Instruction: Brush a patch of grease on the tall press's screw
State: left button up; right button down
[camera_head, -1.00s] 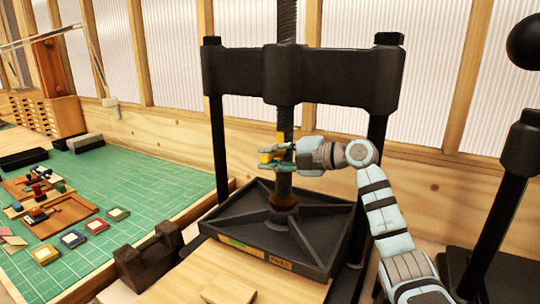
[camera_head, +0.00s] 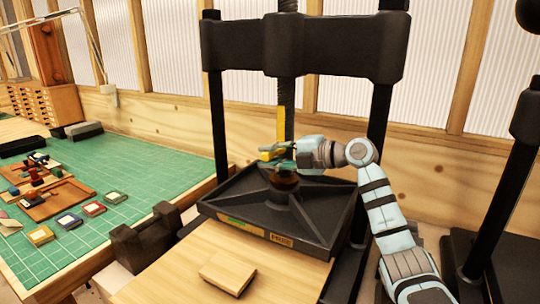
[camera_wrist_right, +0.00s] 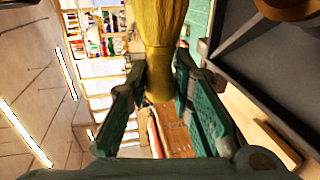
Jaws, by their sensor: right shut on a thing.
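The tall press (camera_head: 305,45) stands in the middle of the head view, with its dark threaded screw (camera_head: 287,93) running down through the crossbeam to the ribbed black plate (camera_head: 240,207). My right gripper (camera_head: 276,154) is shut on a yellow brush (camera_head: 281,124) low on the screw, just above the plate's centre. In the right wrist view the brush (camera_wrist_right: 158,50) sits between the two green fingers. Whether the brush touches the screw cannot be told. No grease patch can be made out. My left gripper is out of view.
A wooden board (camera_head: 175,275) with a small wood block (camera_head: 228,274) lies before the press. A green mat (camera_head: 125,165) with small coloured pads and wooden trays is at left. Another black press (camera_head: 500,190) stands at right.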

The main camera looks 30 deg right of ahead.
jog(key=shift+r, duration=0.1)
jog(key=s+a, duration=0.2)
jog(key=a, duration=0.1)
jog(key=s+a, duration=0.1)
jog(key=a, duration=0.1)
jog(key=shift+b, duration=0.35)
jog(key=a, duration=0.1)
jog(key=s+a, duration=0.1)
jog(key=shift+s+a, duration=0.3)
jog(key=shift+d, duration=0.1)
